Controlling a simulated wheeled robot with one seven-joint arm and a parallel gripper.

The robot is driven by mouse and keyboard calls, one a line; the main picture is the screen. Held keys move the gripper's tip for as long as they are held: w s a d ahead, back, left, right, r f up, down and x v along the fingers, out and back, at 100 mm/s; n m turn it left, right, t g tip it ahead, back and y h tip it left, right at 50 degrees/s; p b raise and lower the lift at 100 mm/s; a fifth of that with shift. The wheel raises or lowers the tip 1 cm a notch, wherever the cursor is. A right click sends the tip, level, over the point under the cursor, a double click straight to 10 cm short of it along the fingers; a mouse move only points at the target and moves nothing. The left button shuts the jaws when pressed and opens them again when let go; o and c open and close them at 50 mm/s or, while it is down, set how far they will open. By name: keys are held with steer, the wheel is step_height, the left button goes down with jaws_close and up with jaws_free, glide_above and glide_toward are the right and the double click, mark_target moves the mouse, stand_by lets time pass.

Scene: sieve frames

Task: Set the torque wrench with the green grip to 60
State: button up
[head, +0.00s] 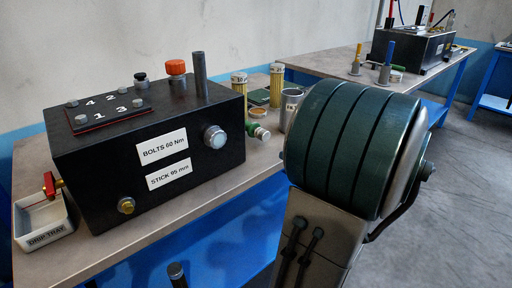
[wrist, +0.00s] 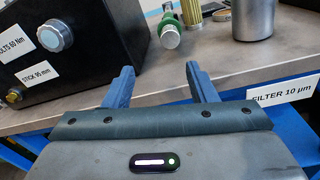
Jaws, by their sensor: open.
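The torque wrench with the green grip (head: 256,130) lies on the bench just right of the black box, with a pale knob-like end towards the front. In the wrist view its green grip and pale end (wrist: 169,37) show near the top, ahead of my gripper. Any scale on it is too small to read. My gripper (wrist: 160,76) is open and empty in the wrist view, its two blue fingers pointing at the bench's front edge, short of the wrench. In the head view my gripper is hidden behind my own arm.
The black box (head: 150,190) carries labels "BOLTS 60 Nm" and "STICK 95 mm". A metal cup (wrist: 254,20) and yellow filter cylinders (head: 277,85) stand close to the wrench. A drip tray (head: 42,222) is at left. A "FILTER 10 µm" label (wrist: 283,92) marks the bench edge.

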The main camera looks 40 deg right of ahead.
mark_target(267, 137)
steer(key=shift+m+h, duration=0.3)
steer(key=shift+m, duration=0.1)
steer(key=w+b, duration=0.3)
steer(key=w, duration=1)
steer(key=shift+w+f, duration=0.2)
steer(key=c, duration=1)
